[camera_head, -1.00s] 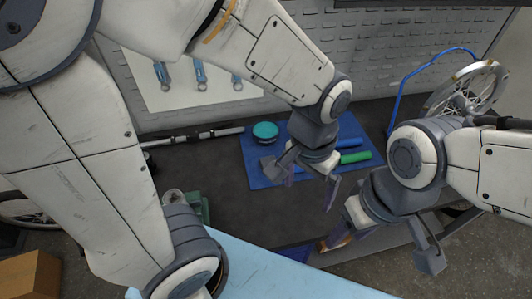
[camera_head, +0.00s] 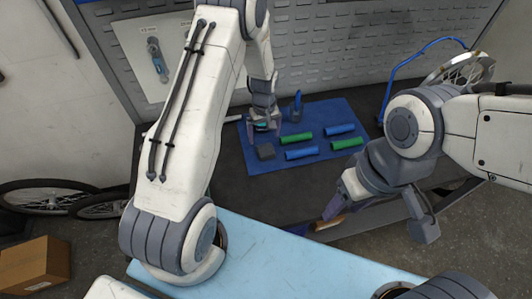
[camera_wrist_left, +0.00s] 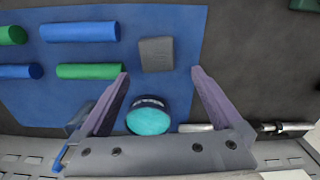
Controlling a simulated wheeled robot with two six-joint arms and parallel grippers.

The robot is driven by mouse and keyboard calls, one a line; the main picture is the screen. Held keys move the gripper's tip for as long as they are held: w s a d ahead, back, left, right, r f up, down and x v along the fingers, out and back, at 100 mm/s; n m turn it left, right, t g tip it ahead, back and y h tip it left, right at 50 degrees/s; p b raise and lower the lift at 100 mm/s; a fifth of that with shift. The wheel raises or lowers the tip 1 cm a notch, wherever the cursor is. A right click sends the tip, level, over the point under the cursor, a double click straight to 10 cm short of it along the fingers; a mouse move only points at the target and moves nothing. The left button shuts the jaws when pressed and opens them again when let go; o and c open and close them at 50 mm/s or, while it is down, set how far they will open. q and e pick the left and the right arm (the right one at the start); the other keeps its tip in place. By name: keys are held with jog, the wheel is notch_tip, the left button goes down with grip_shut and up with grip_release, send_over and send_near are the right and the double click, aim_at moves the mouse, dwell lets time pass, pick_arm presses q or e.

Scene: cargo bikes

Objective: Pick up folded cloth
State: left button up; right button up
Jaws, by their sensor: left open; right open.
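A small dark grey square piece (camera_head: 265,152), which looks like the folded cloth, lies on the blue mat (camera_head: 348,108) near its left edge. In the left wrist view the grey piece (camera_wrist_left: 156,54) lies just beyond the fingertips, roughly centred between them. My left gripper (camera_head: 264,125) is open and empty, pointing down over the mat behind the cloth. A teal-lidded round tin (camera_wrist_left: 148,116) shows between its fingers in the wrist view. My right gripper (camera_head: 378,222) is open, off to the right in front of the bench.
Green and blue cylinders (camera_head: 297,138) lie on the mat right of the cloth. A blue upright item (camera_head: 297,106) stands behind. A light blue surface (camera_head: 270,255) is in front. A brown-ended item (camera_head: 328,222) is by my right gripper. A bike wheel (camera_head: 465,68) is at right.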

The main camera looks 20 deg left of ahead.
aim_at(266, 149)
pick_arm(q)
jog(key=f+b, duration=0.2)
jog(key=f, duration=0.2)
jog(key=f+b, duration=0.2)
jog(key=f, duration=0.2)
jog(key=shift+w+d+b, duration=0.1)
jog(key=shift+d+b, duration=0.1)
jog(key=shift+b, duration=0.15)
jog(key=shift+r, duration=0.1)
jog(key=c, duration=1.3)
